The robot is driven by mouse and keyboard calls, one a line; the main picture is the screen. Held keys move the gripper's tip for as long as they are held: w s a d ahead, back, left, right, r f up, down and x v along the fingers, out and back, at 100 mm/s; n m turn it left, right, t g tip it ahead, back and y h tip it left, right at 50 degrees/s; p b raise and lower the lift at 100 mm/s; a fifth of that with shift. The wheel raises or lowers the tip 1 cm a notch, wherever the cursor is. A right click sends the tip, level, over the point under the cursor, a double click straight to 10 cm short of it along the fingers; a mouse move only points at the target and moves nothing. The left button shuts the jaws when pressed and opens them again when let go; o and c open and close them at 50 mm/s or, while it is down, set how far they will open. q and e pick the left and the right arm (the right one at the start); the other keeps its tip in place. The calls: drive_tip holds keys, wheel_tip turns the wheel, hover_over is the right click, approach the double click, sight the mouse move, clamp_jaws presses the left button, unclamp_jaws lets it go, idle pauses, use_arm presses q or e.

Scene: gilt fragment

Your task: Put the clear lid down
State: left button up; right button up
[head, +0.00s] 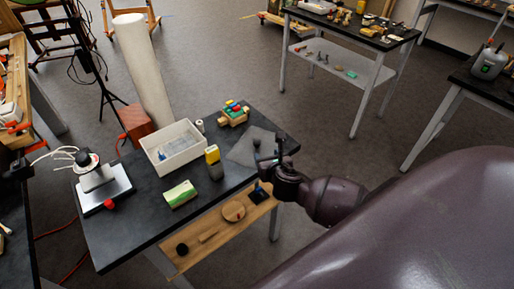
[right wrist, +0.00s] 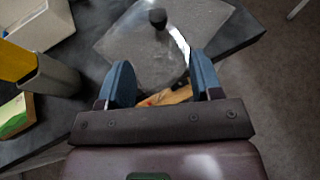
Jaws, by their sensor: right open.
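The clear lid (right wrist: 150,52) is see-through with a black knob (right wrist: 157,17). In the right wrist view it lies just beyond my right gripper's fingertips, over a grey mat (right wrist: 118,40) near the table edge. I cannot tell whether its whole rim rests flat. In the head view the lid is hard to make out; the grey mat (head: 243,152) shows at the table's right end. My right gripper (head: 268,150) is there at the table's right edge. Its two blue fingers (right wrist: 160,85) are apart with nothing gripped between them. My left gripper is not in view.
On the dark table (head: 140,216) stand a white bin (head: 185,160), a yellow-and-grey bottle (head: 214,165), a green-and-white block (head: 180,194), a toy with coloured blocks (head: 235,114) and a white-and-silver device (head: 100,183). A wooden shelf (head: 190,258) sits below. Floor lies right of the table.

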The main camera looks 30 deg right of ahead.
sight(258, 143)
drive_tip(key=x, duration=0.5)
drive_tip(key=shift+a+r, duration=0.1)
drive_tip(key=x, duration=0.4)
drive_tip(key=shift+w+r, duration=0.1)
drive_tip(key=shift+r, duration=0.15)
drive_tip(key=shift+w+f, duration=0.25)
drive_tip(key=shift+w, duration=0.3)
drive_tip(key=shift+c, duration=0.3)
clamp_jaws()
drive_tip(key=shift+d, duration=0.2)
